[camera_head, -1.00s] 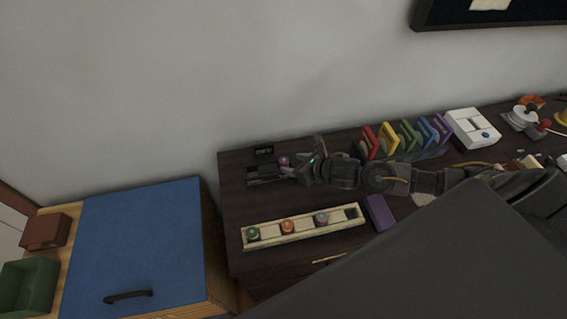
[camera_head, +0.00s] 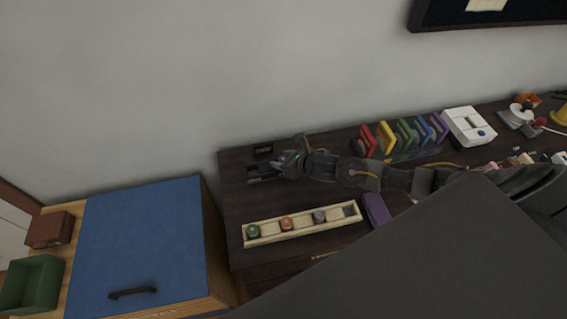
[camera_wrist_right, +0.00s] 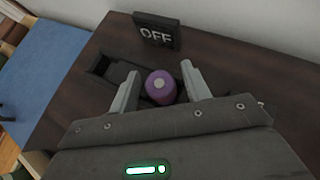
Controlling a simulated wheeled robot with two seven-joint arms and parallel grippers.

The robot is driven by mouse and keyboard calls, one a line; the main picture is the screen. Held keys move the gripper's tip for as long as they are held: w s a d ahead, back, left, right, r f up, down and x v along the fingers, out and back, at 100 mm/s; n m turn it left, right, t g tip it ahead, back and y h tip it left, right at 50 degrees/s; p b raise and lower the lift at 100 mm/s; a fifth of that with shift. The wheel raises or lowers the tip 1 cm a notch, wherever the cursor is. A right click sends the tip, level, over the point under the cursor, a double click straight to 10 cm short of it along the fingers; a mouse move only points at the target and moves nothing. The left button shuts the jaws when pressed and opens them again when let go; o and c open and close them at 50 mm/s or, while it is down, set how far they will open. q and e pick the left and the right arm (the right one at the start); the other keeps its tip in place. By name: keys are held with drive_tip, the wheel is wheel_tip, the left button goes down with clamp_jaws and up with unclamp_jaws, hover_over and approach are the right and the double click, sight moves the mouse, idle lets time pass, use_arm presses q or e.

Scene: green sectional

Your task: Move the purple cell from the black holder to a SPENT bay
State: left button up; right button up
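The purple cell (camera_wrist_right: 161,86) stands in the black holder (camera_wrist_right: 103,66), seen from above in the right wrist view. The holder also shows in the head view (camera_head: 256,180), where my gripper hides the cell. My right gripper (camera_wrist_right: 160,84) is open, one finger on each side of the cell, with narrow gaps. A pale tray (camera_head: 268,238) in front of the holder carries a green cell (camera_head: 253,231), an orange cell (camera_head: 286,223) and a grey cell (camera_head: 319,217). Its right-end bay (camera_head: 349,210) looks empty. No SPENT marking is readable. My left gripper is not in view.
A small black OFF sign (camera_wrist_right: 158,32) stands behind the holder. A purple block (camera_head: 376,210) lies right of the tray. Coloured upright pieces (camera_head: 405,135) and a white device (camera_head: 469,127) are further right. A blue-topped cabinet (camera_head: 140,240) stands left.

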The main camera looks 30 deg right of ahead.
sight(283, 158)
drive_tip(key=c, duration=0.9)
drive_tip(key=shift+r, duration=0.5)
wheel_tip(283, 158, up, 2)
drive_tip(key=shift+r+b, duration=0.1)
drive_tip(key=shift+b, duration=0.65)
drive_tip(key=s+a+r+b, duration=0.1)
drive_tip(key=s+a+r, duration=0.1)
drive_tip(key=s+r, duration=0.8)
drive_tip(key=shift+s+a+b, duration=0.25)
drive_tip(key=shift+s+b, duration=0.05)
drive_tip(key=shift+s, duration=1.6)
